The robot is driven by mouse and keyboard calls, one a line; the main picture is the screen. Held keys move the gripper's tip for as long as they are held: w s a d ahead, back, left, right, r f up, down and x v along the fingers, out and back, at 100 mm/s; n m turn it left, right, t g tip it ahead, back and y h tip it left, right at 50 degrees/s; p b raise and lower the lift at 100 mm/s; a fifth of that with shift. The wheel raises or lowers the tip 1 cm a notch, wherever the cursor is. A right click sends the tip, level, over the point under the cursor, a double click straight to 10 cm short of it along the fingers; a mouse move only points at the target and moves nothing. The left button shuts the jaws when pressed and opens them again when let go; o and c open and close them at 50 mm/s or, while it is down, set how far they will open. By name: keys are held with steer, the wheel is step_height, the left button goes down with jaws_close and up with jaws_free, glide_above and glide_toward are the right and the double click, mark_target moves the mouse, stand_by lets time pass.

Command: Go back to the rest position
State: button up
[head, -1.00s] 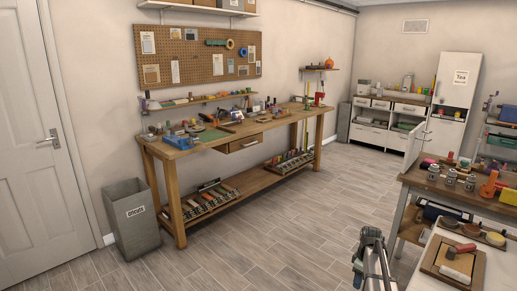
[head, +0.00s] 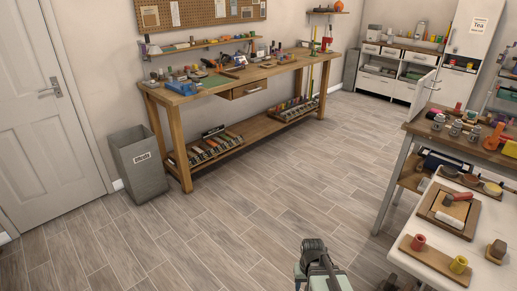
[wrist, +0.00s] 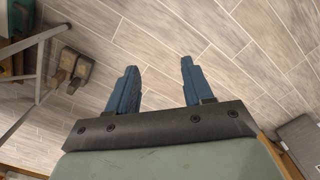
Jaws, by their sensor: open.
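My gripper (wrist: 158,66) shows in the wrist view with its two blue fingers spread apart. Nothing is between the fingers, and only the plank floor (wrist: 230,60) lies beyond them. In the head view part of my arm stands at the bottom centre over bare floor, left of the white table; the fingers cannot be made out there. The task names no object.
A wooden workbench (head: 222,90) with tools runs along the back wall, with a grey bin (head: 137,165) at its left end. A white table (head: 447,232) with a wooden tray (head: 444,209) stands at the right. The floor (head: 230,225) between is clear.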

steer(key=s+f+g, duration=0.3)
steer(key=s+f, duration=0.6)
steer(key=s, duration=0.5)
steer(key=s+f+g, duration=0.3)
steer(key=s+f, duration=0.6)
steer(key=s, duration=0.5)
steer(key=shift+s+f, duration=0.15)
steer(key=shift+f, duration=0.15)
steer(key=shift+c, duration=0.4)
